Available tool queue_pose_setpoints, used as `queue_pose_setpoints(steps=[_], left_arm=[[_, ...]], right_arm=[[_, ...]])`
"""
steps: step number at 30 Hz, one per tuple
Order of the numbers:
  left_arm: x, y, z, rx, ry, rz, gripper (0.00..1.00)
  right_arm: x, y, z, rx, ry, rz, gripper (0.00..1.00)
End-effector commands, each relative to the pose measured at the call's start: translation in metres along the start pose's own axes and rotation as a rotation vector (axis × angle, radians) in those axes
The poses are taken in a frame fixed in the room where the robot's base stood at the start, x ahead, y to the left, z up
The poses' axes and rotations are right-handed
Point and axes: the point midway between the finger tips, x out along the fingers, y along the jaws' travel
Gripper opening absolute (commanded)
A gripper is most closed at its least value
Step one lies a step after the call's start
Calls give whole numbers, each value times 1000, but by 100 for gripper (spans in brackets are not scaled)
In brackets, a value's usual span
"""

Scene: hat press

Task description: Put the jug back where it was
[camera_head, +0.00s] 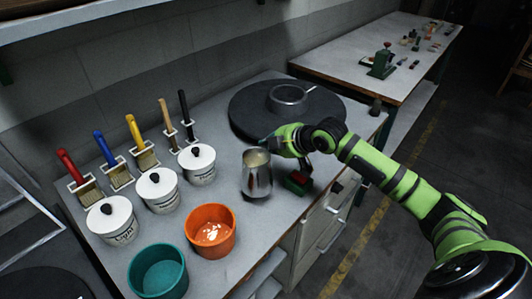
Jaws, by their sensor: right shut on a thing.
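The jug (257,178) is a shiny metal vessel at the middle of the near table, with pale contents visible at its mouth. It looks upright. My right gripper (270,143) reaches in from the right and is shut at the jug's upper back side. The fingertips and the part they grip are partly hidden. I cannot tell whether the jug's base touches the table. My left gripper is not in view.
An orange bucket (210,230) and a teal bucket (158,272) stand front left. White lidded canisters (160,192) and several brushes stand left.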

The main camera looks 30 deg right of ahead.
Motion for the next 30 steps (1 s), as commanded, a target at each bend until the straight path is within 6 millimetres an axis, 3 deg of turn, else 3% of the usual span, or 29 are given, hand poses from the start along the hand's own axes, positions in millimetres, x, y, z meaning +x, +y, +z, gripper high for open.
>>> queue_pose_setpoints(steps=[4,12,24,27,30], left_arm=[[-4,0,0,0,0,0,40],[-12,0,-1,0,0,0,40],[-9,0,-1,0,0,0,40],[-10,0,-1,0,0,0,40],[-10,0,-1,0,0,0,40]], right_arm=[[8,-2,1,2,3,1,0],[26,-18,23,1,2,3,0],[30,-21,27,0,2,3,0],[30,-21,28,-1,-1,1,31],[30,-21,28,-1,-1,1,31]])
